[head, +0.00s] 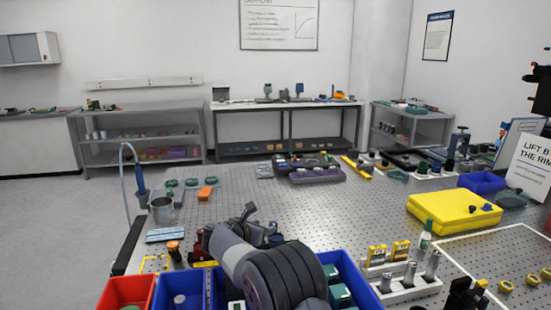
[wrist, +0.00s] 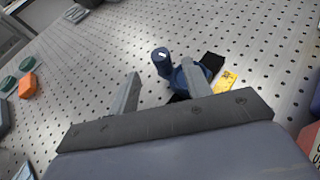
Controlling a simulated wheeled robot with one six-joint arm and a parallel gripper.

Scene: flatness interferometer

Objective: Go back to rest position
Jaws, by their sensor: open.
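My gripper (wrist: 162,88) is open in the wrist view, its two grey fingers spread apart above the perforated metal table (wrist: 110,60). A dark blue device with an upright cylinder (wrist: 161,57) stands just beyond the fingers. The right finger overlaps its round blue part in the picture. I cannot tell whether they touch. Nothing shows held between the fingers.
Red (head: 127,290) and blue bins line the near edge. A metal cup (head: 162,209) stands at left. A yellow case (head: 453,212) and a white rack (head: 405,287) of metal cylinders are at right. An orange block (wrist: 27,86) lies left in the wrist view. The table's middle is fairly clear.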

